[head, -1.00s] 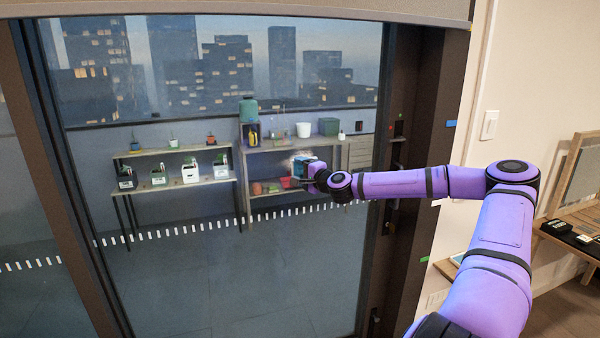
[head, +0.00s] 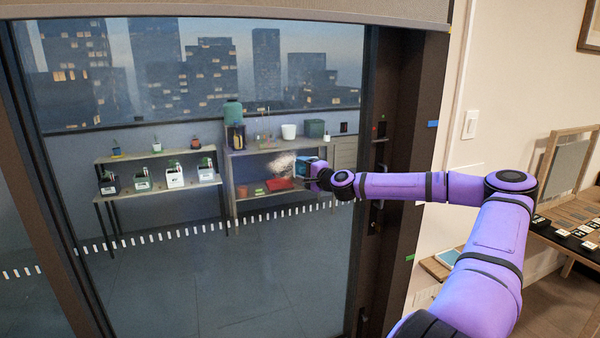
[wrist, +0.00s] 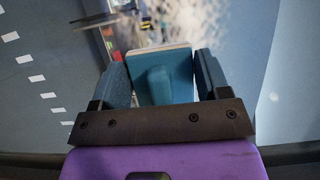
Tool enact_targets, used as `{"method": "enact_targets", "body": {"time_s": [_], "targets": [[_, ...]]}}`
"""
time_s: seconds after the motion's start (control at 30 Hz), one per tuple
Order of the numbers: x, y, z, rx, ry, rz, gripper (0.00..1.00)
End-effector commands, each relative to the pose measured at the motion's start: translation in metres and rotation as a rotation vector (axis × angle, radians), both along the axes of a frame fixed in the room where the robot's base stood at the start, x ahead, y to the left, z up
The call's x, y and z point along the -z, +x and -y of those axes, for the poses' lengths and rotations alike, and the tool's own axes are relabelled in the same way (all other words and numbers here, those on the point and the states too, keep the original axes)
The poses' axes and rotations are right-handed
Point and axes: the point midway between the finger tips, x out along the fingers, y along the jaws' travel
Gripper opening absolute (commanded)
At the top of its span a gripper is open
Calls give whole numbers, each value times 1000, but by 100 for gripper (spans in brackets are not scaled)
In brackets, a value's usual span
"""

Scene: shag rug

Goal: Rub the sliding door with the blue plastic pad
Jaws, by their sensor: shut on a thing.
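The sliding door (head: 150,290) is a large glass pane in a dark frame, filling the left and middle of the head view. A pale whitish smudge (head: 284,164) shows on the glass just left of my gripper; a speckled pale patch also shows at the top of the wrist view (wrist: 205,25). My gripper (head: 312,174) is at the glass, right of the smudge. It is shut on the blue plastic pad (wrist: 165,82), which sits between both fingers with a light edge facing the door. I cannot tell whether the pad touches the glass.
Through the glass are shelves (head: 160,165) with several pots, and a city skyline. The dark door jamb (head: 405,130) with a handle is right of my gripper. Further right are a wall switch (head: 470,125) and a wooden table (head: 570,215) with small items.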

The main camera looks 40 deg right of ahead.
Motion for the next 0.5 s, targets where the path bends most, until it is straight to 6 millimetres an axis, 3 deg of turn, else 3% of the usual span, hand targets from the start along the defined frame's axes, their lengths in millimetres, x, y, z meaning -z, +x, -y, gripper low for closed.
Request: {"method": "enact_targets", "body": {"time_s": [0.23, 0.5], "targets": [[0, -2, 5, 5, 0, 1, 50], [0, 1, -11, 2, 0, 0, 50]]}}
